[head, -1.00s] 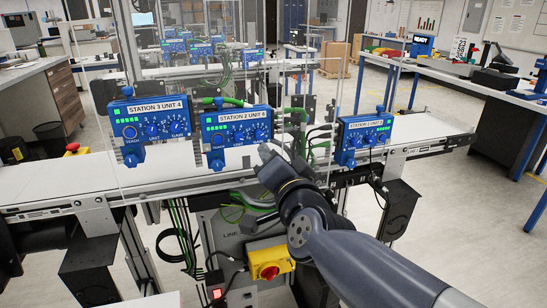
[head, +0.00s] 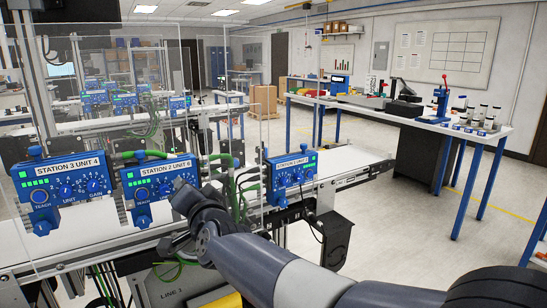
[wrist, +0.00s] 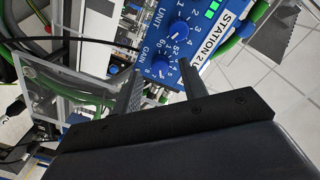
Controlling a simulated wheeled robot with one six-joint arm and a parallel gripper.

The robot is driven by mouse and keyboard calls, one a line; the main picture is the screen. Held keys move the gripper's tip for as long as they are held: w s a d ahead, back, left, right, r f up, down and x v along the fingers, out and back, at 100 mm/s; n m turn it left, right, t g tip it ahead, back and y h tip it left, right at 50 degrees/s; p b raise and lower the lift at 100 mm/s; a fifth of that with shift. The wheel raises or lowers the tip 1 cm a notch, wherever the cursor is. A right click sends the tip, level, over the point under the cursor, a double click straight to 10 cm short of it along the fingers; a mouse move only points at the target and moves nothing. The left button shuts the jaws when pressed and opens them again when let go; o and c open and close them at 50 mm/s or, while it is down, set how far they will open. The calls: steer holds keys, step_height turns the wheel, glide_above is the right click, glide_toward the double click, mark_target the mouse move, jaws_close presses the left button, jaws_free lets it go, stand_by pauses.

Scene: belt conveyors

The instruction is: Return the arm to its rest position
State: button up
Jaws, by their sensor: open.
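My arm reaches in from the lower right of the head view, with my gripper (head: 181,194) just in front of the lower right of the blue box labelled STATION 2 UNIT 6 (head: 160,176).
Blue boxes STATION 3 UNIT 4 (head: 62,187) and STATION 1 (head: 291,176) flank it along the conveyor (head: 352,164). Clear panels (head: 100,75) stand behind. A workbench (head: 400,112) with tools is at the right. Open floor (head: 400,215) lies between.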

steer(key=shift+w+a, duration=0.35)
steer(key=shift+w, duration=0.25)
steer(key=shift+s, duration=0.1)
steer(key=v, duration=1)
steer(key=x, duration=1)
steer(key=s+d+n+p, duration=0.3)
steer(key=s+n+p, duration=0.2)
steer(key=n+p, duration=0.6)
steer(key=shift+n+t+p, duration=0.3)
steer(key=shift+n+p, duration=0.1)
steer(key=shift+p, duration=0.75)
steer(key=shift+s+d+f, duration=0.1)
